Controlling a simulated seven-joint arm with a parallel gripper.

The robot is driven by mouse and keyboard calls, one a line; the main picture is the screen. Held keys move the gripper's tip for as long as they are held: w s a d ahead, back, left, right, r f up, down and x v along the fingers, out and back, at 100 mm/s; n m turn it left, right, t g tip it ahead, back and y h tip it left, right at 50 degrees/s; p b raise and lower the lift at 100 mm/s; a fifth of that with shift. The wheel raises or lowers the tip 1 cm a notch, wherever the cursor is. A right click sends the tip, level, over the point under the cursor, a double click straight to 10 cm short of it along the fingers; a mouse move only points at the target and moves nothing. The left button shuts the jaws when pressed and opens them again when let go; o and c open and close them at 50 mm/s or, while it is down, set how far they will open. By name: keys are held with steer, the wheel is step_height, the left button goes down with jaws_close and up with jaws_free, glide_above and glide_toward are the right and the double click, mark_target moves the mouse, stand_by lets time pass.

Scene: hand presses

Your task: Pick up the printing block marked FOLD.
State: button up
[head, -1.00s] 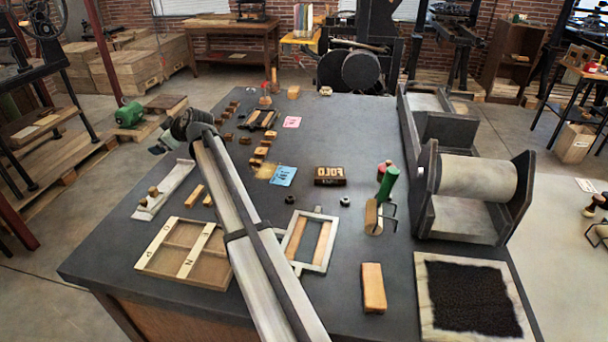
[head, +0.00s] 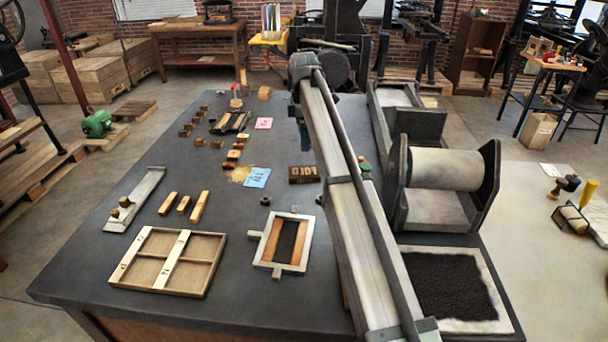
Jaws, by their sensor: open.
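The FOLD printing block (head: 303,175) is a dark brown block with lighter raised letters. It lies on the dark tabletop (head: 130,255), right of the blue card, near the middle of the table. My arm crosses the picture from the lower right, just right of the block. My gripper (head: 304,140) hangs from the arm's far end and shows small and dark, just above the block in the picture. It is open and apart from the block, with nothing seen between its fingers. Its exact height and distance are hard to judge.
A blue card (head: 257,178) and small wooden blocks lie left of the FOLD block. A metal frame (head: 262,255) and a wooden tray (head: 212,270) are nearer. A roller press (head: 445,175) and a black inked slab (head: 450,285) stand right of my arm.

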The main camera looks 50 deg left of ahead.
mark_target(304, 171)
step_height(304, 171, down, 13)
steer(key=shift+r, duration=0.1)
stand_by(0.6)
steer(key=c, duration=1.1)
